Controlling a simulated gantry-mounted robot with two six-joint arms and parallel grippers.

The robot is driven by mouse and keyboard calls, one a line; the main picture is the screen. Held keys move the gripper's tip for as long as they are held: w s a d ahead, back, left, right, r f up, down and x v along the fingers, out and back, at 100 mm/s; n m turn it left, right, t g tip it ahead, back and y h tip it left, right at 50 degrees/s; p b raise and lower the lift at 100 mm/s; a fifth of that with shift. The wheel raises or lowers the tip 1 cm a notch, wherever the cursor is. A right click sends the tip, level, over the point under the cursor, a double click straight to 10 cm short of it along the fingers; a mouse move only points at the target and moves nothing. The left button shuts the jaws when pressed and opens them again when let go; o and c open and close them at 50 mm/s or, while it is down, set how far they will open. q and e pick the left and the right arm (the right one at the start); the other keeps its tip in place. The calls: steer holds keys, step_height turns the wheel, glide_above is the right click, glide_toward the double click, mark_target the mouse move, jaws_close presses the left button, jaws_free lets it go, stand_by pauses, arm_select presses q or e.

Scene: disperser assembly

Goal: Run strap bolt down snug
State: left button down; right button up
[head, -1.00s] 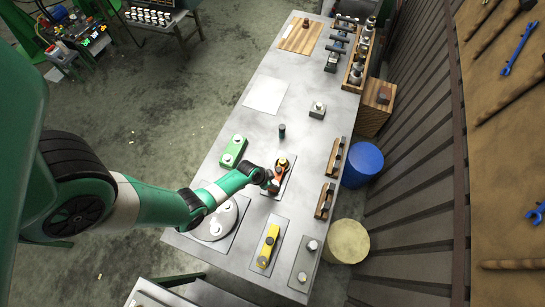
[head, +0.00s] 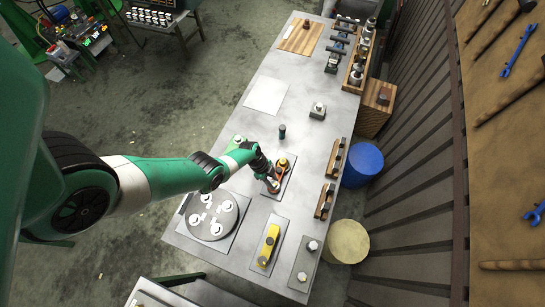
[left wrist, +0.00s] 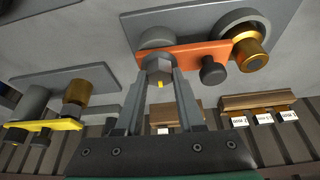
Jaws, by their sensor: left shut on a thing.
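An orange strap (left wrist: 190,52) lies across a grey plate in the left wrist view, and it also shows in the head view (head: 278,174). A grey hex bolt head (left wrist: 158,66) with a small yellow mark sits at the strap's left end. My left gripper (left wrist: 159,82) is shut on this bolt head, one finger on each side. In the head view, my left gripper (head: 271,184) is at the strap's near end. A brass-coloured fitting (left wrist: 249,54) stands at the strap's other end, with a dark knob (left wrist: 213,70) beside the strap. How tightly the bolt sits cannot be told. My right gripper is not in view.
A yellow strap (head: 268,247) on its own plate stands nearer on the bench. A round plate with white knobs (head: 213,215) is to the left. A white sheet (head: 266,95) lies farther back.

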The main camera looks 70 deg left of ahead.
arm_select(q)
steer(key=shift+m, duration=0.5)
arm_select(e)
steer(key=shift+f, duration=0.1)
arm_select(q)
steer(key=c, duration=0.5)
jaws_free()
